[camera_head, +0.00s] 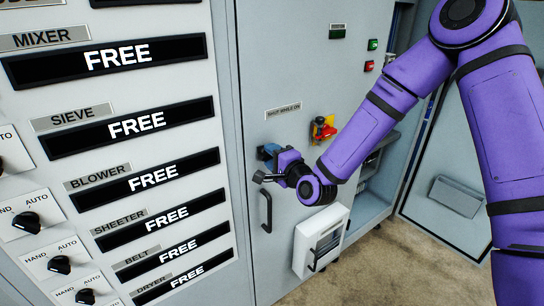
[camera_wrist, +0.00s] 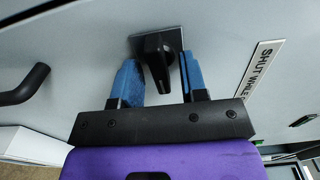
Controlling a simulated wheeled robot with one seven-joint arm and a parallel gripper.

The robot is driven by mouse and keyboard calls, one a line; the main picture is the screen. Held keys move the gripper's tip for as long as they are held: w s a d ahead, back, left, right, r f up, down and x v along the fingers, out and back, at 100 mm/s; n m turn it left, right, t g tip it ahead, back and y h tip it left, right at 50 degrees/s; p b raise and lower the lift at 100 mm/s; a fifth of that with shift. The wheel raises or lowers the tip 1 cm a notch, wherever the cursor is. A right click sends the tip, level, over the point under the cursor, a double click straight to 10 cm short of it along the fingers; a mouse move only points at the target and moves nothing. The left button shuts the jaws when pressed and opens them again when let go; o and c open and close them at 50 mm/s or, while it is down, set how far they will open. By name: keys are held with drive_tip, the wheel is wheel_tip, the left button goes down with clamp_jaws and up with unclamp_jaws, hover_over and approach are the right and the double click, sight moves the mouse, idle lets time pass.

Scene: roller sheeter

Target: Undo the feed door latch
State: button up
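A black turn knob (camera_wrist: 156,58) on a small square plate, which looks like the latch, sits on the grey cabinet door (camera_head: 300,60). My gripper (camera_wrist: 159,76) is open in the wrist view, with one blue finger on each side of the knob. A narrow gap seems to show on the left side; on the right I cannot tell whether the finger touches. In the head view, my gripper (camera_head: 268,154) is at the door front and hides the knob. The knob's turned position is hard to judge.
A black pull handle (camera_head: 265,210) is below my gripper on the door. A "SHUT WHILE ON" label (camera_head: 283,111) is above. A red and yellow switch (camera_head: 322,128) is to the right, and a white box (camera_head: 320,242) sticks out at lower right.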

drive_tip(key=v, duration=1)
drive_tip(key=shift+s+d, duration=0.25)
drive_tip(key=shift+s, duration=0.1)
idle(0.4)
